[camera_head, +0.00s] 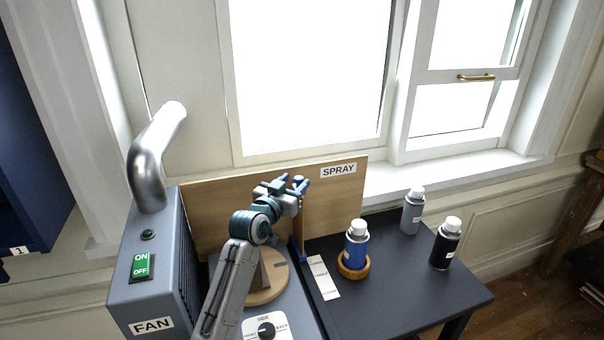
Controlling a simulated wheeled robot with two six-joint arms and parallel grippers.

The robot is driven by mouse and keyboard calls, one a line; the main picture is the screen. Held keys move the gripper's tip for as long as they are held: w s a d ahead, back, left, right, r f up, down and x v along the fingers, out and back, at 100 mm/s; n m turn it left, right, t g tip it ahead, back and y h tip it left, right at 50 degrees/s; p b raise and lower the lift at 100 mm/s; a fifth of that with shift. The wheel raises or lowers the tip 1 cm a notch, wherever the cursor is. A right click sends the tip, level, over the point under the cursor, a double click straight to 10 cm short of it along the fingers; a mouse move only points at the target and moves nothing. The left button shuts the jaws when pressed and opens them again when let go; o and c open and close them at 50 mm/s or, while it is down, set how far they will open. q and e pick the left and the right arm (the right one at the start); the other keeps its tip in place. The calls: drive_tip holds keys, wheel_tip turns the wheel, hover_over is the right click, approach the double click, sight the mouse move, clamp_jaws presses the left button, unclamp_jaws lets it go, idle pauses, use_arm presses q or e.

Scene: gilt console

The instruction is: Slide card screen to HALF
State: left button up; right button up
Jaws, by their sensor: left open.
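My left gripper (299,184) is open, just above the top of the blue piece and in front of the wooden board. I cannot tell whether the fingers touch the piece. My left arm hides part of the turntable. My right gripper is not in view.
A wooden board labelled SPRAY (225,205) stands behind. A grey FAN unit (140,270) is at left. A blue bottle (356,243) sits in a wooden ring; grey (412,212) and black (445,246) bottles stand farther right. The table's front right (420,295) is clear.

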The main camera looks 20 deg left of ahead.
use_arm(q)
drive_tip(key=w, duration=0.2)
drive_tip(key=w+d+p, duration=0.1)
drive_tip(key=w, duration=0.2)
drive_tip(key=shift+f, duration=0.1)
clamp_jaws()
